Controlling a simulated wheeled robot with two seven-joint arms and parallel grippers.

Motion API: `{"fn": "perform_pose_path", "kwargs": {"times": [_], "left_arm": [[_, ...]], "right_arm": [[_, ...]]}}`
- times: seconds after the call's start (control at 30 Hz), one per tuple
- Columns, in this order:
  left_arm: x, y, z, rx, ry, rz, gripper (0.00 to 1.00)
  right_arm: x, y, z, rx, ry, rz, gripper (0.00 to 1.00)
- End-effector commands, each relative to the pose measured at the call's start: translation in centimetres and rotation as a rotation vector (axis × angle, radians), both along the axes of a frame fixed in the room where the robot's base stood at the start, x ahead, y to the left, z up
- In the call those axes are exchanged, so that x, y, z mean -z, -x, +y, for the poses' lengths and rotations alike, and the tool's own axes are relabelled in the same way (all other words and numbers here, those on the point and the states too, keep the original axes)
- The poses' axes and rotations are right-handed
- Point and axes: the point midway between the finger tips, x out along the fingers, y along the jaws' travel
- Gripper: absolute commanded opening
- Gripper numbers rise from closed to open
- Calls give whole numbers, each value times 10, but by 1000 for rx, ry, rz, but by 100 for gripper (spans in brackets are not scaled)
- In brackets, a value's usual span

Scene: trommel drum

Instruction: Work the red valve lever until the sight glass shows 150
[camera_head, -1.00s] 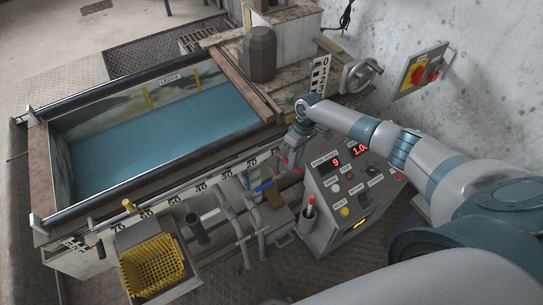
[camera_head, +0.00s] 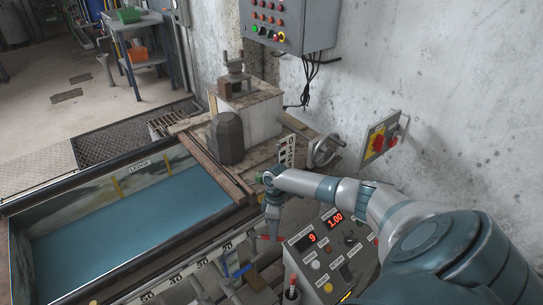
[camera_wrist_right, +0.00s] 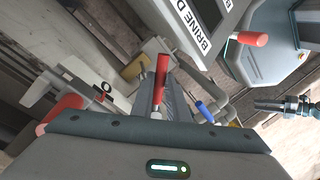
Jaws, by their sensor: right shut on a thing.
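My right gripper (camera_head: 272,232) reaches down beside the tank's front wall, its jaws shut on the red valve lever (camera_head: 264,238), of which little shows in the head view. A white board with large black digits (camera_head: 287,154) stands at the tank's right corner. I cannot tell which part is the sight glass, and no reading of 150 shows.
The control box (camera_head: 316,262) shows red displays 9 and 1.00 close to my right forearm. A blue-handled valve (camera_head: 240,271) is left of my gripper. The water tank (camera_head: 130,225) fills the left. A handwheel (camera_head: 325,150) and red-yellow wall switch (camera_head: 377,140) are behind.

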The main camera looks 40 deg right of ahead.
Motion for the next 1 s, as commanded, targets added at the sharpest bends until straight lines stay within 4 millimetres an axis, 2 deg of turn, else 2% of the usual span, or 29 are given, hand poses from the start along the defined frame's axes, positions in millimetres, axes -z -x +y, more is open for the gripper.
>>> {"fn": "perform_pose_path", "kwargs": {"times": [0.23, 0.27, 0.3, 0.33, 0.77, 1.0], "left_arm": [[-1, 0, -1, 1, 1, -2, 34], [-1, 0, -1, 1, 1, -1, 34], [0, 1, -1, 1, 1, 0, 34], [0, 2, -1, 1, 1, 1, 34], [4, 10, -1, -1, 0, 13, 34], [4, 7, -1, -1, 1, 12, 34]], "right_arm": [[0, 0, -1, 1, 1, 0, 0], [0, 0, -1, 1, 1, 0, 19], [0, 0, -1, 1, 1, 0, 28], [0, 0, -1, 1, 1, 0, 32], [-4, -1, -1, 1, 0, 0, 32], [-27, -4, -5, 1, 1, -2, 32]]}}
